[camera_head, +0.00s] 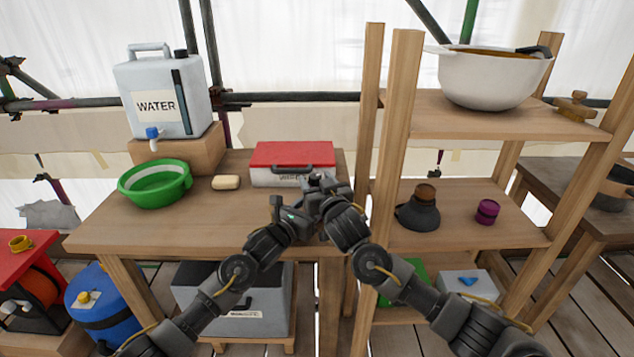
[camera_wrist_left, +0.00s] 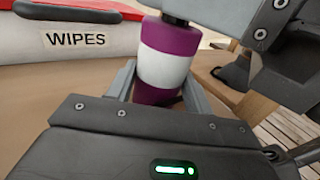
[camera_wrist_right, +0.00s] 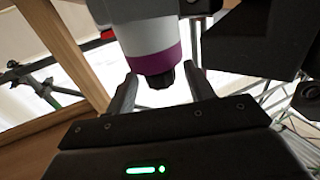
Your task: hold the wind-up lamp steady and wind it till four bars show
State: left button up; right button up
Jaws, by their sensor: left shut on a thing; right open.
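The lamp shows in the left wrist view as a purple and white cylinder (camera_wrist_left: 163,68). My left gripper (camera_wrist_left: 158,88) is shut on it, with one finger on each side. The right wrist view shows the lamp's white and purple body (camera_wrist_right: 149,40) with a dark ribbed knob (camera_wrist_right: 160,80) on its end. My right gripper (camera_wrist_right: 163,88) is open, its fingers on either side of the knob with gaps. In the head view my left gripper (camera_head: 287,210) and right gripper (camera_head: 325,190) meet above the table and mostly hide the lamp. I see no lamp bars.
The wooden table (camera_head: 130,225) bears a red-lidded wipes box (camera_head: 290,155) behind the grippers, soap (camera_head: 226,182), a green bowl (camera_head: 155,185) and a water container (camera_head: 160,95). A shelf post (camera_head: 392,140) stands close right of my right gripper.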

jog(key=c, duration=1)
jog(key=shift+a+m+h, duration=0.2)
jog(key=shift+m+h, duration=0.5)
jog(key=shift+h, duration=0.4)
jog(key=shift+d, duration=0.1)
jog(key=o, duration=1)
jog(key=shift+s, duration=0.15)
jog(key=s+d, duration=0.2)
jog(key=s, duration=0.9)
jog(key=shift+s+d, duration=0.15)
jog(key=shift+s, duration=0.15)
